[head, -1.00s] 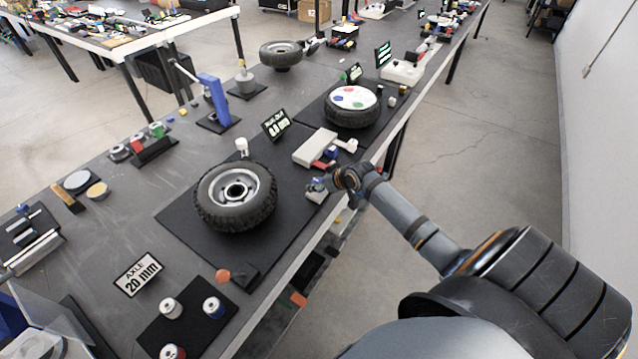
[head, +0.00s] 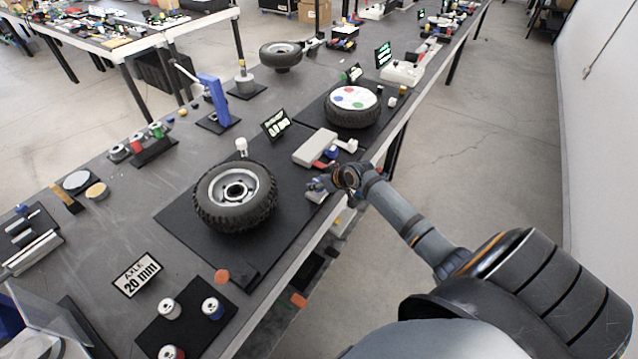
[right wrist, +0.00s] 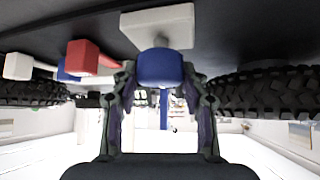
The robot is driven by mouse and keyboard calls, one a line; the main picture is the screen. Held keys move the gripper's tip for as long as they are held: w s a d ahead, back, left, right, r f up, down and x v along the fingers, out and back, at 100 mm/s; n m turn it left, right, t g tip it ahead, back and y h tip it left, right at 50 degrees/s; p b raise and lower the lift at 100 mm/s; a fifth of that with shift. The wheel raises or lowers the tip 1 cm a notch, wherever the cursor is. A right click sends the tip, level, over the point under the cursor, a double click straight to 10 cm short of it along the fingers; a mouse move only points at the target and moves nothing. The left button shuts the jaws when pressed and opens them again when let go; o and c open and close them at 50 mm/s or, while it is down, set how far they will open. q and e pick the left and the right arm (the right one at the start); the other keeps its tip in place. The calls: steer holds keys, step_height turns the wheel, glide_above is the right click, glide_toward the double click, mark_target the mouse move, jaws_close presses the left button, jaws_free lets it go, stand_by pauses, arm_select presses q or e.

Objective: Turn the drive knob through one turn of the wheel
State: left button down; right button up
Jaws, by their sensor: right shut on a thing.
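The drive knob (right wrist: 160,68) is a blue rounded cap on a pale block in the right wrist view. My right gripper (head: 324,183) is shut on it, one finger at each side. In the head view the gripper is at the right edge of the black mat and mostly hides the knob. The wheel (head: 215,214), a black knobbly tyre with a grey rim, lies flat to the left of the gripper, apart from it. My left gripper is not in view.
A grey block (head: 315,147) with red and blue parts stands just behind the gripper. A small display (head: 276,124) stands behind the wheel. A second wheel (head: 352,117) with a white disc lies further back. The aisle floor right of the table is clear.

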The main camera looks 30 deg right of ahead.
steer(key=shift+n+y, duration=0.3)
steer(key=shift+n, duration=0.1)
steer(key=o, duration=1.1)
steer(key=shift+o, duration=0.2)
steer(key=v, duration=0.7)
steer(key=shift+r, duration=0.2)
steer(key=shift+s+d, duration=0.1)
steer(key=shift+s, duration=0.05)
